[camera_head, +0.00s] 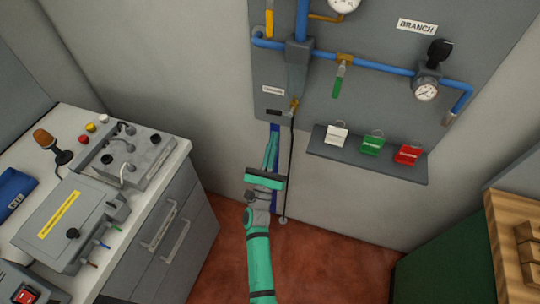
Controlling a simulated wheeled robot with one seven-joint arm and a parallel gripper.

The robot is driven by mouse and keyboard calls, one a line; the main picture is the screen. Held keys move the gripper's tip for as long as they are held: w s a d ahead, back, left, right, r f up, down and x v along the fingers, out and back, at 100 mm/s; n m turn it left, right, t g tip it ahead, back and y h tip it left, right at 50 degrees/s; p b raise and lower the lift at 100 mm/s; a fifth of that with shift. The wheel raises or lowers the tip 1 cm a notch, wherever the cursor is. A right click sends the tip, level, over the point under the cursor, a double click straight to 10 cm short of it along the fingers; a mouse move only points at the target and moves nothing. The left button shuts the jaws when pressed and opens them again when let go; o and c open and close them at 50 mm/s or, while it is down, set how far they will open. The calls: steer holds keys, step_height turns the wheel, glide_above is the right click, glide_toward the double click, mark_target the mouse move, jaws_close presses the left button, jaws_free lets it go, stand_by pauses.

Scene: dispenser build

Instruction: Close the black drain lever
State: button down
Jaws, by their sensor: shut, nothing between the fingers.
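The black drain lever (273,112) looks like a small dark bar at the lower left of the grey wall panel, just left of a brass valve (294,104). A thin black hose (290,160) hangs from this valve to the floor. My gripper (272,140) points up the wall just below the panel's lower edge, with its fingers together and nothing held. Its tips appear a little below the lever in the picture, and no contact shows. The lever's exact angle is too small to tell.
A green-handled valve (337,85) and gauge (426,91) are on the panel (390,100). A shelf (365,167) with white, green and red tags juts out at right. A cabinet (175,220) with control boxes stands left. Open red floor (330,265) lies below.

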steer(key=shift+w+r, duration=0.35)
steer(key=shift+r, duration=0.4)
steer(key=shift+w+r, duration=0.3)
steer(key=shift+r, duration=0.5)
steer(key=shift+w+r, duration=0.35)
steer(key=shift+r, duration=0.4)
steer(key=shift+d, duration=0.1)
